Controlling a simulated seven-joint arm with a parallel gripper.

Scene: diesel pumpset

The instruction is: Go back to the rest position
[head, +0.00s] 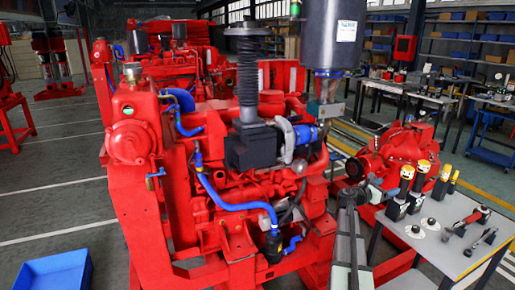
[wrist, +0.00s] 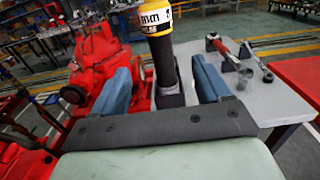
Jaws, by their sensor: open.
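My gripper (wrist: 161,66) is open, with its two blue-grey fingers spread apart in the wrist view. In the head view my gripper (head: 350,192) is left of the grey table, in front of the red engine. A yellow-and-black cylindrical tool (wrist: 157,45) shows upright between the fingers in the wrist view. It appears beyond them, and neither finger visibly touches it. In the head view, several such yellow-and-black tools (head: 406,180) stand in black holders along the table's far left edge.
The grey table (head: 440,235) carries a red-handled tool (head: 472,219) and small round discs (head: 430,224). The large red engine (head: 240,190) fills the middle, and a red pump (head: 398,152) stands behind the table. A blue bin (head: 55,270) is on the floor at lower left.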

